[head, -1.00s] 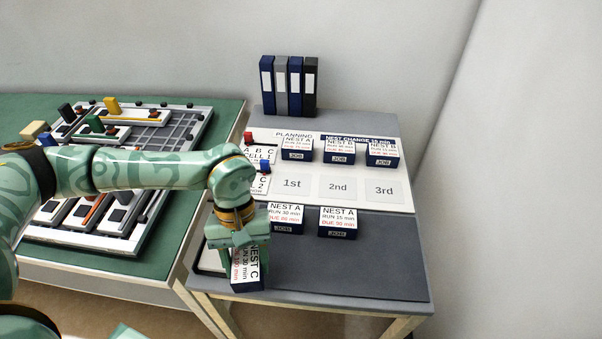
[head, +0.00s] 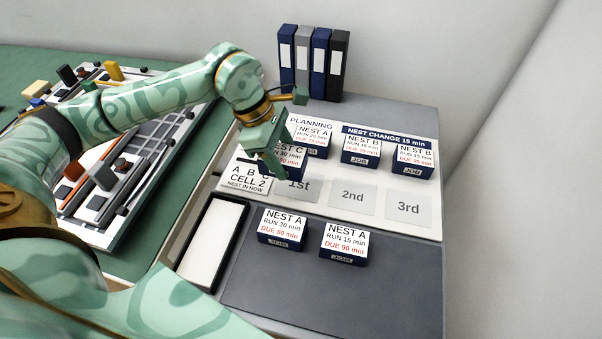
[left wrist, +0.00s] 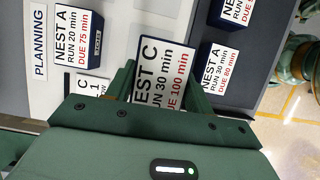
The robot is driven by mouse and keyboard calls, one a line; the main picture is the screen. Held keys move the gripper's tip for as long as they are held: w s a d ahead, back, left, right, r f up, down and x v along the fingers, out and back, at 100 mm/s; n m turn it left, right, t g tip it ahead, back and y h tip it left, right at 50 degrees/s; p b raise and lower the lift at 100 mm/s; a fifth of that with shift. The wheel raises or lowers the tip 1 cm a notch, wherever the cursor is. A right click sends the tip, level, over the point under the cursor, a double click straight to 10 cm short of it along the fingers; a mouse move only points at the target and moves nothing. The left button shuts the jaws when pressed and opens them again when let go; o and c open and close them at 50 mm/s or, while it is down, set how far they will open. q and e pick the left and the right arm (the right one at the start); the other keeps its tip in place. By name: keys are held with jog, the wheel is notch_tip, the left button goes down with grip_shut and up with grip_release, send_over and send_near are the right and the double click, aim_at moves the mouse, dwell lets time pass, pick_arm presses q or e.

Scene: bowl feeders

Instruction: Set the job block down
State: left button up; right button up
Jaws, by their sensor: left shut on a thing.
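The job block marked NEST C (head: 291,160), white-topped with dark blue sides, is between the fingers of my left gripper (head: 270,158). The gripper is shut on it at the square marked 1st (head: 299,190), partly covering the square's far part. I cannot tell if the block touches the board. In the left wrist view, the NEST C label (left wrist: 160,75) shows between the fingers, reading RUN 30 min, DUE 100 min. The squares 2nd (head: 352,197) and 3rd (head: 407,208) are empty. My right gripper is not in view.
Behind stand NEST A (head: 313,137), partly hidden, NEST B (head: 361,150) and another NEST B block (head: 413,161). Two NEST A blocks (head: 282,229) (head: 344,242) stand on the grey front surface. Binders (head: 313,62) stand at the back. The grey front right (head: 395,290) is clear.

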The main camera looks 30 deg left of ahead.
aim_at(283, 146)
pick_arm(q)
jog(key=f, duration=0.1)
jog(key=w+d+f, duration=0.1)
jog(key=w+f+b, duration=0.1)
jog(key=f, duration=0.1)
jog(key=shift+w+d, duration=0.15)
jog(key=shift+d, duration=0.25)
jog(key=f, duration=0.1)
jog(key=f+b, duration=0.1)
jog(key=f, duration=0.1)
jog(key=shift+w+d+f, duration=0.2)
jog(key=shift+f, duration=0.1)
jog(key=o, duration=1.1)
jog(key=shift+o, duration=0.2)
jog(key=p+v, duration=0.3)
jog(key=v, duration=0.9)
jog(key=shift+r, duration=0.1)
